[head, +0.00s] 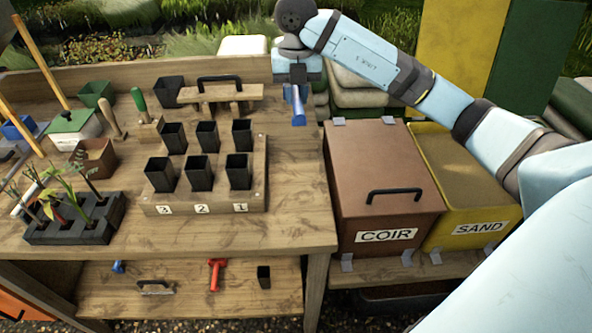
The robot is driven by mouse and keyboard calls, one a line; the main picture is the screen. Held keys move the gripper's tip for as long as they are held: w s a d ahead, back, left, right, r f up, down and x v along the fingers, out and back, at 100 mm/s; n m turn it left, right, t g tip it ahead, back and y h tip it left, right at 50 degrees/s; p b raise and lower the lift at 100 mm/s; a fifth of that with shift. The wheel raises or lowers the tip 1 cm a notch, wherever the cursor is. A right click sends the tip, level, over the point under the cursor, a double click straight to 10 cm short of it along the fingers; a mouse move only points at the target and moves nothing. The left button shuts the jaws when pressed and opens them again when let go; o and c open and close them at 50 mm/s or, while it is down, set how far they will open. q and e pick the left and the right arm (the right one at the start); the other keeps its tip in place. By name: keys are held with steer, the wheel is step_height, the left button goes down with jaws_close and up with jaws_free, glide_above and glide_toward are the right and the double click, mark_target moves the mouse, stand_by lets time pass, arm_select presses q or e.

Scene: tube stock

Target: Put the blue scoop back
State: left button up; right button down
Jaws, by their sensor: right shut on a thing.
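My right gripper (297,80) is shut on the blue scoop (299,106). The scoop's upper part is hidden by the gripper. My left gripper is not in view. On the lower shelf (190,303) lie a red scoop (216,273), a small black pot (264,277), a dark handle-like piece (156,288) and a small blue object (118,267) at the left.
The wooden bench (295,217) carries a numbered rack (258,197) with several black pots and a seedling tray (75,234). To the right stand the brown coir bin (370,150), lid shut, and the yellow sand bin (480,240). The bench's right strip is clear.

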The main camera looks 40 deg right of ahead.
mark_target(297, 171)
step_height(297, 171, down, 20)
steer(key=shift+r, duration=0.1)
stand_by(0.4)
steer(key=shift+f, duration=0.2)
steer(key=c, duration=1)
jaws_free()
steer(key=shift+r, duration=0.3)
step_height(297, 171, up, 12)
steer(key=shift+f, duration=0.1)
steer(key=shift+f, duration=0.1)
